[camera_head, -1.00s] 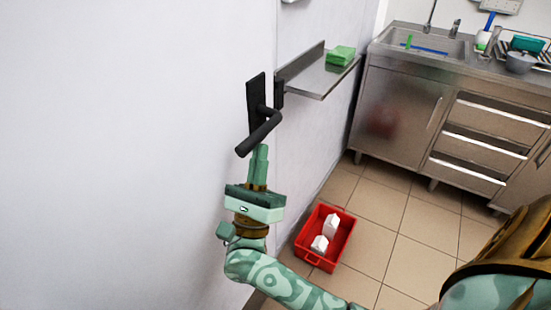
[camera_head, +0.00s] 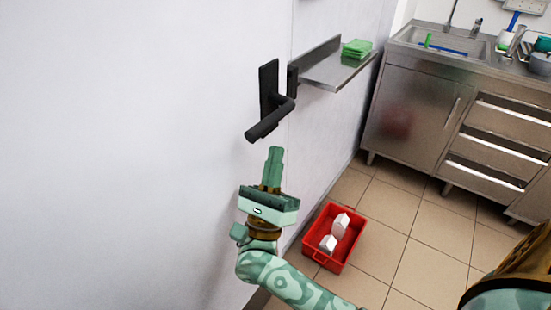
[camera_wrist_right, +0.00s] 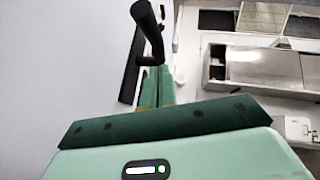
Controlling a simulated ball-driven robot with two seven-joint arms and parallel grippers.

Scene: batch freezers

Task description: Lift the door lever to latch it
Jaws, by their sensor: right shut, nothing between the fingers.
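The black door lever (camera_head: 270,118) sits on a dark backplate (camera_head: 268,82) on the white door. Its handle slants down toward the lower left in the head view. My right gripper (camera_head: 276,152), pale green, points upward just below the handle. Its fingers are shut and empty, and a small gap shows between the fingertips and the lever in the head view. In the right wrist view the lever (camera_wrist_right: 148,30) stands above the fingers (camera_wrist_right: 158,78) and overlaps their tips, so contact there cannot be told. My left gripper is not in view.
A metal shelf (camera_head: 322,73) with green cloths (camera_head: 357,48) juts from the wall right of the lever. A red crate (camera_head: 313,250) with white cartons stands on the tiled floor. A steel sink cabinet (camera_head: 408,117) is at the back right.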

